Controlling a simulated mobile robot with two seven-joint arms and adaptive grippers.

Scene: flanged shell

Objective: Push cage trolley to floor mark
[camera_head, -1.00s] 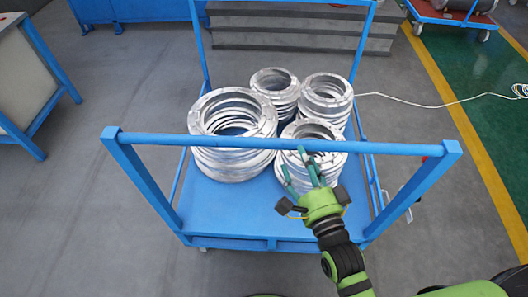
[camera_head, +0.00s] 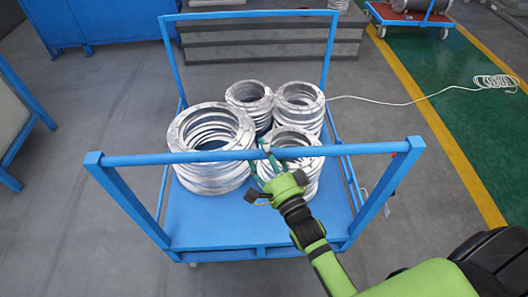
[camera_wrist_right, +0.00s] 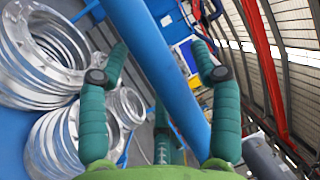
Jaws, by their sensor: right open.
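The blue cage trolley (camera_head: 190,236) stands in the middle of the head view, with a near push bar (camera_head: 350,149) between two posts. Several stacks of silver flanged rings (camera_head: 210,135) sit on its deck. My right gripper (camera_head: 263,157) is open at the middle of the near bar. In the right wrist view the bar (camera_wrist_right: 150,50) runs between the spread green fingers of the right gripper (camera_wrist_right: 160,75); contact cannot be told. My left gripper is not in view. No distinct floor mark can be made out, only a yellow stripe (camera_head: 450,145) on the right.
Grey steps (camera_head: 265,45) stand behind the trolley. A blue cabinet (camera_head: 85,20) is at the back left and a bench (camera_head: 15,110) at the left edge. A loaded cart (camera_head: 410,17) is at the back right. A white cable (camera_head: 400,103) lies right of the trolley.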

